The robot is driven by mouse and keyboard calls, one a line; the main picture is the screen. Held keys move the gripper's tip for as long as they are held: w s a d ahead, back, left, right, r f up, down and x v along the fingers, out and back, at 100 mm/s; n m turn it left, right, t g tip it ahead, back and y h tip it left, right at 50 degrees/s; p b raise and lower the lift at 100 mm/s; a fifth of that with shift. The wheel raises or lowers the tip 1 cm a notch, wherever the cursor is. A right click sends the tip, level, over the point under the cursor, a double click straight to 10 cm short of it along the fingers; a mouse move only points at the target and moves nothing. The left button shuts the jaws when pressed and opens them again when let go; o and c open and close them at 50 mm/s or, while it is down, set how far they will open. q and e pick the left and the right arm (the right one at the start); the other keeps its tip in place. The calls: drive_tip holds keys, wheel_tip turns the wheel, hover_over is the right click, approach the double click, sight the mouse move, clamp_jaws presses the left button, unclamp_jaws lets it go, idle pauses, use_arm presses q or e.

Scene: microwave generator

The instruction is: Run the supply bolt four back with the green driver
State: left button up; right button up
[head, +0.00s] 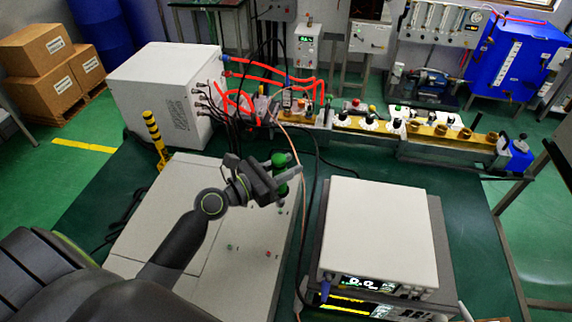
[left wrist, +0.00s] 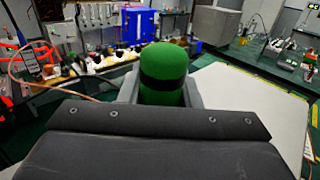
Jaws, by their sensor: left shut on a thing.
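The green driver (head: 280,160) stands upright in my left gripper (head: 283,182), its thick green handle with a black band showing in the left wrist view (left wrist: 165,72). My left gripper is shut on the handle. In the head view it is over the right side of a flat light-grey cabinet top (head: 180,235). Small red and green fittings (head: 229,247) show on that top. The driver's lower end is hard to make out, and I cannot tell whether it touches a bolt. Which bolt is number four cannot be read. My right gripper is not in view.
A white instrument (head: 380,225) with a lit display stands right of the cabinet. A white box (head: 165,90) with black cables and red hoses is behind. A yellow-black post (head: 155,135) stands at the cabinet's back left. A brass assembly (head: 400,130) runs along the back.

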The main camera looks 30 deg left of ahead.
use_arm(q)
drive_tip(key=shift+f+b, duration=0.9)
drive_tip(key=shift+f, duration=0.3)
